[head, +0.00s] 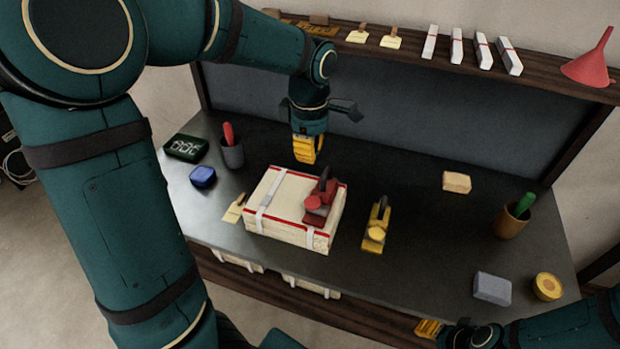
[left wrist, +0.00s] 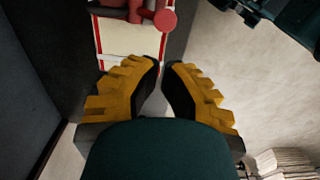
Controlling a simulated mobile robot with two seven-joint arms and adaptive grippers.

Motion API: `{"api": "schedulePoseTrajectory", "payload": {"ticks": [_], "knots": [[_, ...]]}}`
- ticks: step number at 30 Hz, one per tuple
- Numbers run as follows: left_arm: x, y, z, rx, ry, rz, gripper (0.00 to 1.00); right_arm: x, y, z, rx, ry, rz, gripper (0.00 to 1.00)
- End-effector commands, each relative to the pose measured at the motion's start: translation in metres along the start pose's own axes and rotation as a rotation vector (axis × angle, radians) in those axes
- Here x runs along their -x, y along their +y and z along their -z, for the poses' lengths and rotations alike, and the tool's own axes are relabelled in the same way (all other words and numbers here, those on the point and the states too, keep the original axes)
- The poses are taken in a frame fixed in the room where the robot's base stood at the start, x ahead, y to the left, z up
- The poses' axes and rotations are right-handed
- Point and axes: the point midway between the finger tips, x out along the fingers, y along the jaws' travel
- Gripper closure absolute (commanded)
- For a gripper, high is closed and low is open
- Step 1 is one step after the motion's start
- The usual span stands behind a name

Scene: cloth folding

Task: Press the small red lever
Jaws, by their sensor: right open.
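A red tool (head: 320,203) with a dark upright handle and a round red knob stands on a cream box (head: 277,197) with red edges and pale straps. The red tool also shows at the top of the left wrist view (left wrist: 122,8), its knob to the right. I cannot tell for sure which part is the small lever. My left gripper (head: 305,160), with yellow fingers, hangs above and behind the box, apart from the tool. Its fingertips are nearly together with nothing between them. My right gripper (head: 425,328) is open, low at the front edge, partly hidden.
A yellow tool (head: 377,232) stands right of the box. A tan block (head: 456,182), brown cup (head: 509,223), grey block (head: 492,288) and yellow roll (head: 547,286) are right. A shelf (head: 440,62) runs behind.

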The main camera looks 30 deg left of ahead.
Motion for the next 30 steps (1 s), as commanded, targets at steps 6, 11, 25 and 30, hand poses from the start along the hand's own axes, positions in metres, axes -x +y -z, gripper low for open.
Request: {"api": "schedulePoseTrajectory", "payload": {"ticks": [6,11,25,30], "knots": [[-0.033,-0.001,0.0,0.0,0.002,0.005,1.0,-0.006,0.002,-0.001,0.0,0.0,-0.001,0.53],[-0.065,-0.001,0.001,0.0,0.002,0.005,1.0,-0.012,0.004,-0.002,0.001,-0.002,-0.002,0.53],[-0.133,0.0,0.0,-0.002,0.0,0.002,1.0,-0.021,0.007,-0.007,0.004,-0.013,0.0,0.53],[-0.137,-0.001,0.0,-0.002,0.0,0.001,1.0,-0.021,0.007,-0.008,0.004,-0.014,0.0,0.53]]}}
